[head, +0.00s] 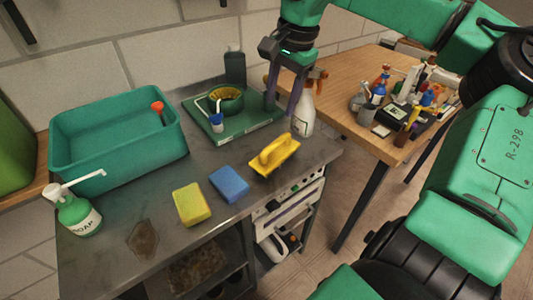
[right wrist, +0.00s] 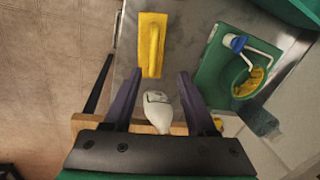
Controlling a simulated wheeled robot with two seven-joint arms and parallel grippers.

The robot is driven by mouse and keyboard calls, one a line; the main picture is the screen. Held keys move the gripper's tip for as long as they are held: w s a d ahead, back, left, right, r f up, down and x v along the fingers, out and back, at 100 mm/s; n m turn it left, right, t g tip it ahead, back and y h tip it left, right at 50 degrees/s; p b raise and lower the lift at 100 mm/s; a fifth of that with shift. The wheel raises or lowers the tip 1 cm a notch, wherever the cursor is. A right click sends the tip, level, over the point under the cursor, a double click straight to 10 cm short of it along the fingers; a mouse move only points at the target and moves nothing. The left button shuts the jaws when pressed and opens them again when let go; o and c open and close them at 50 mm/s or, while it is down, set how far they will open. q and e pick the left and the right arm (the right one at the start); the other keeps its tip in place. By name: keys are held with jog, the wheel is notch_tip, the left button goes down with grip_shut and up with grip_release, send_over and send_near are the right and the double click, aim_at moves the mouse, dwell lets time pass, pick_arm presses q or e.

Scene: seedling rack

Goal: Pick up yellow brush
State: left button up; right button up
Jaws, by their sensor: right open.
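The yellow brush (head: 274,155), a block with a raised handle, lies on the grey counter near its right front edge. In the right wrist view the brush (right wrist: 152,45) is upright in the picture, just beyond the fingertips. My right gripper (head: 283,107) is open and empty, above and behind the brush, pointing down. Its two purple fingers also show in the right wrist view (right wrist: 160,76), apart from the brush. A white spray bottle (head: 304,116) stands close to the fingers; its top (right wrist: 158,112) appears between them in the right wrist view. My left gripper is not in view.
A blue sponge (head: 229,184) and yellow-green sponge (head: 191,204) lie left of the brush. A green tray (head: 240,138) with a coiled item is behind. A teal basin (head: 118,165) and soap bottle (head: 76,212) stand left. A wooden table (head: 340,105) holds clutter.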

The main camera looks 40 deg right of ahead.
aim_at(275, 143)
jog(key=f, duration=0.4)
jog(key=f+p, duration=0.1)
jog(key=f, duration=0.3)
jog(key=f+p, duration=0.1)
jog(key=f, duration=0.3)
jog(key=shift+w, duration=0.4)
jog(key=shift+w+f, duration=0.15)
jog(key=shift+f, duration=0.05)
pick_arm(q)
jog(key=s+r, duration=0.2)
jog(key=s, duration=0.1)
pick_arm(e)
grip_shut()
jog(key=shift+r, duration=0.1)
